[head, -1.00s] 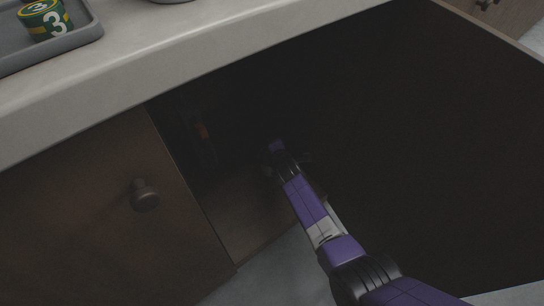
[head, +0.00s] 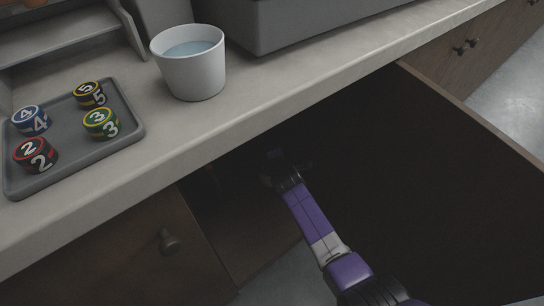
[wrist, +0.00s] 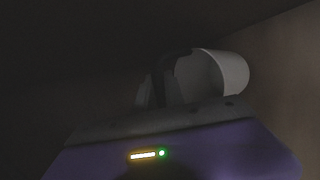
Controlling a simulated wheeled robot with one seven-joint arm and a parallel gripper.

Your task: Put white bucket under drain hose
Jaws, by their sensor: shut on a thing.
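A drain hose cannot be made out in either view.
A white tub of pale blue liquid (head: 190,75) stands on the counter (head: 150,140). Left of it is a grey tray (head: 75,160) with several numbered pucks. A grey machine (head: 290,22) stands behind. A cabinet door with a knob (head: 168,240) is at lower left.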

